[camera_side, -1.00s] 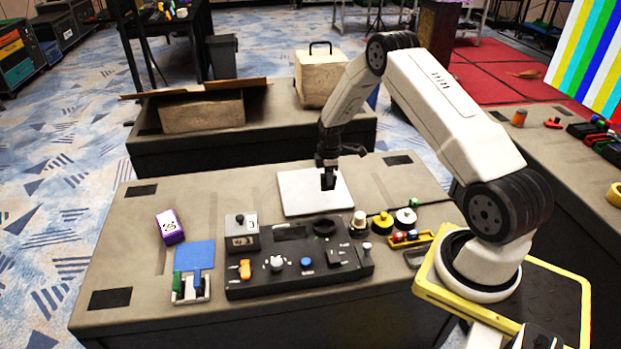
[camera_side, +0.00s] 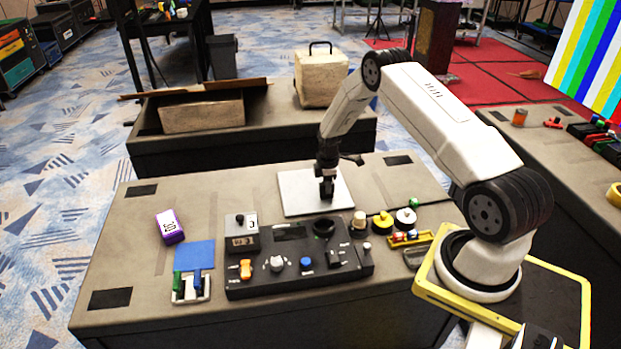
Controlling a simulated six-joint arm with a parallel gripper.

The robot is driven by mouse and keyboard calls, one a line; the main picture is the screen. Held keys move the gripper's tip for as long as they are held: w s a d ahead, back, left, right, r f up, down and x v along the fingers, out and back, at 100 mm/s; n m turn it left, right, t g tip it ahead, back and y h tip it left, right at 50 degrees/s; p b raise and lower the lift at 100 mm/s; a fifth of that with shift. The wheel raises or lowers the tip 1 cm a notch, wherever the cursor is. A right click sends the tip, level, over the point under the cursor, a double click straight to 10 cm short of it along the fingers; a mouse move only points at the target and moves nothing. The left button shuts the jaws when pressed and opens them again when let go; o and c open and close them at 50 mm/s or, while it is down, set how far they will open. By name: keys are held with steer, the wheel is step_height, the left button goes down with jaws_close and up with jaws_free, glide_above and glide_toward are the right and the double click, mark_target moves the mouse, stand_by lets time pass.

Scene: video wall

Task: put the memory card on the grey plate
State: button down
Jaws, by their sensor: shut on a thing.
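The grey plate (camera_side: 297,194) lies flat on the table behind the black control panel. My gripper (camera_side: 327,195) points down over the right half of the plate, with its tips at or just above the surface. It is shut on a small dark thing, taken to be the memory card; the fingers mostly hide it, and its outline cannot be told from them. Whether it touches the plate cannot be told.
The control panel (camera_side: 290,284) stands just in front of the plate, with a grey box (camera_side: 241,233) at its left. Round buttons (camera_side: 382,222) stand to the right. A purple block (camera_side: 170,226), a blue mat (camera_side: 194,254) and a small rack (camera_side: 191,290) lie left.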

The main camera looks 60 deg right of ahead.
steer(key=shift+f, duration=0.15)
steer(key=shift+c, duration=2.3)
jaws_free()
step_height(320, 180, up, 12)
